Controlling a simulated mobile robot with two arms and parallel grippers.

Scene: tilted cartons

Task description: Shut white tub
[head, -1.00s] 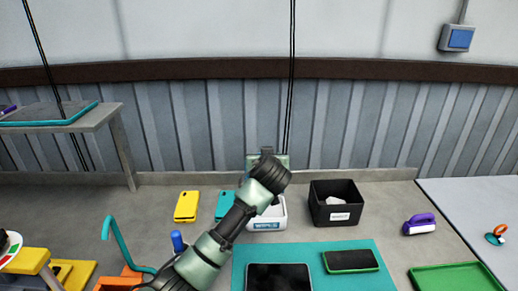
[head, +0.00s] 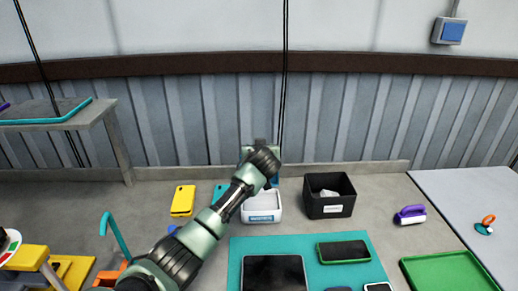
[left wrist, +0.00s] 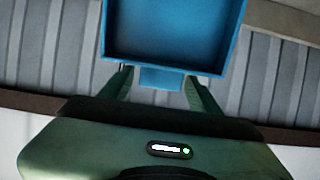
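The white tub (head: 261,215) stands on the bench behind the teal mat, with a blue label on its front. A blue part (head: 275,182) shows at its back, partly hidden by my left wrist. My left gripper (head: 260,148) is above and behind the tub, its fingers mostly hidden in the head view. In the left wrist view a blue rimmed panel with a small tab, apparently the tub's lid (left wrist: 172,30), fills the top. My left fingers (left wrist: 160,88) are apart, one on each side of the tab; I cannot tell whether they touch it. My right gripper is not in view.
A black bin (head: 329,208) stands right of the tub. Yellow (head: 183,200) and teal (head: 220,193) phone-like items lie to its left. In front is a teal mat (head: 300,248) with a tablet (head: 273,272) and phones. A green tray (head: 447,272) lies at right.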

